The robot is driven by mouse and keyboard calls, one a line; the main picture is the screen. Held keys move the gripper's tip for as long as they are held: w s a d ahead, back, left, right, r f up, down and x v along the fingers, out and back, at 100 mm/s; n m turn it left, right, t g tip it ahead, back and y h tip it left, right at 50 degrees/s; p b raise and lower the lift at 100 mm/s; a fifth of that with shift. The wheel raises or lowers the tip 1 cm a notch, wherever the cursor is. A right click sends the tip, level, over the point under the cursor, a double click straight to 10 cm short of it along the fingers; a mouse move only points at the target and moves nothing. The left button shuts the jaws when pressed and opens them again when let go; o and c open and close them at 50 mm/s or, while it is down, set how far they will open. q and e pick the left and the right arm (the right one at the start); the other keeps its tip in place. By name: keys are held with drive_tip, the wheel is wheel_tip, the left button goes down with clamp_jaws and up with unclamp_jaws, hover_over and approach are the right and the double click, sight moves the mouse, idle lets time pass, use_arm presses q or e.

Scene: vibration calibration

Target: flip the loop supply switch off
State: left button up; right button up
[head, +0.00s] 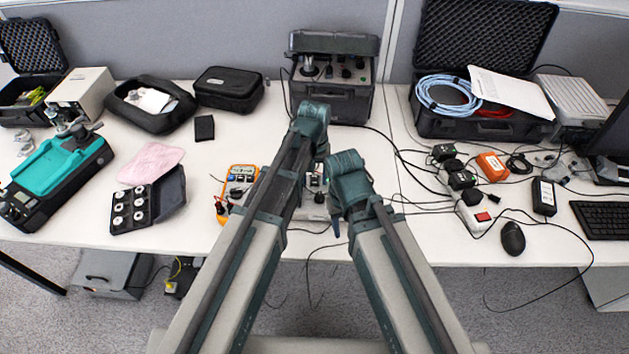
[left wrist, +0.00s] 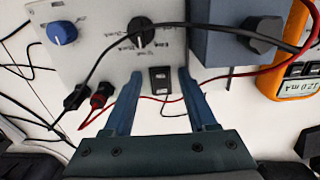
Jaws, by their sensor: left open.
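In the left wrist view a pale panel (left wrist: 100,28) carries a blue knob (left wrist: 62,32), a black knob (left wrist: 141,31) and a small black rocker switch (left wrist: 161,80), which looks like the loop supply switch. Its label and its on or off position are too small to read. My left gripper (left wrist: 160,74) is open and empty, with one finger on each side of the switch; whether they touch the panel I cannot tell. In the head view the panel (head: 315,183) is mostly hidden between my arms. My right gripper (head: 336,226) is barely visible, its jaws unclear.
Red and black leads cross over the panel near the switch. A blue-grey box (left wrist: 225,45) adjoins the panel. Cables and a black mouse (head: 512,238) are at the right.

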use_arm(q)
clamp_jaws()
drive_tip(key=shift+w+g, duration=0.4)
drive_tip(key=shift+g, duration=0.1)
drive_tip(key=shift+w+g, duration=0.15)
drive_tip(key=shift+g, duration=0.25)
drive_tip(key=shift+r+g, duration=0.1)
drive_tip(key=shift+g, duration=0.5)
use_arm(e)
drive_tip(key=shift+f, duration=0.25)
use_arm(q)
unclamp_jaws()
